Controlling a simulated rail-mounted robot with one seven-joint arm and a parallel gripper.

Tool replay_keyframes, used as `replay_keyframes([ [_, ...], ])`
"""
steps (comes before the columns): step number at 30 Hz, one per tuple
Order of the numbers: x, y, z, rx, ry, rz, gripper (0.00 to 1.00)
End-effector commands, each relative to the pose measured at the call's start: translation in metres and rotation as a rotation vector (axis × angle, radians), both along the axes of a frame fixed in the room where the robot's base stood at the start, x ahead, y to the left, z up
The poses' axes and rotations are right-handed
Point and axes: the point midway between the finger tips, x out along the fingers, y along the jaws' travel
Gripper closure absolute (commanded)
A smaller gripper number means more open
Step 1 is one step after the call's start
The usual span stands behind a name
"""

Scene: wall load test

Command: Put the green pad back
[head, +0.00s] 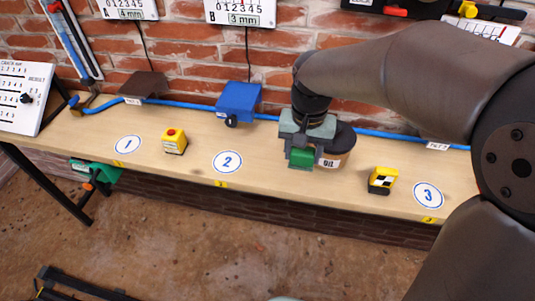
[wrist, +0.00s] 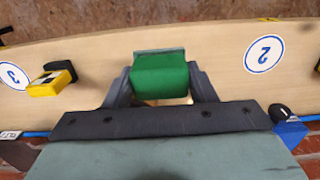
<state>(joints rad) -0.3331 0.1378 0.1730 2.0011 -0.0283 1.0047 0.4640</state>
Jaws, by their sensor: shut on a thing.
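The green pad (wrist: 160,76) is a small green block between the two fingers of my gripper (wrist: 160,88) in the wrist view. My gripper is shut on it. In the head view the green pad (head: 301,157) hangs under my gripper (head: 303,150), over the wooden bench (head: 270,178), between the number 2 and number 3 discs. Whether the pad touches the bench is hard to tell. A dark container marked OIL (head: 336,150) stands just behind and to the right of my gripper, partly hidden by it.
A blue hose (head: 190,105) runs along the brick wall. Number discs 1 (head: 128,144), 2 (head: 227,161) and 3 (head: 428,195) lie clear.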

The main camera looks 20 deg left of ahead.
Motion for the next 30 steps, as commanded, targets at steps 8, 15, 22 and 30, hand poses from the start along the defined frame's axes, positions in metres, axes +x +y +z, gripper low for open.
replay_keyframes([
  [8, 0.029, 0.054, -0.041, -0.002, 0.006, 0.002, 0.68],
  [15, 0.042, 0.074, -0.069, -0.001, 0.001, 0.001, 0.68],
  [22, 0.045, 0.081, -0.087, -0.002, 0.003, -0.001, 0.68],
  [30, 0.045, 0.081, -0.109, 0.000, -0.001, 0.000, 0.68],
])
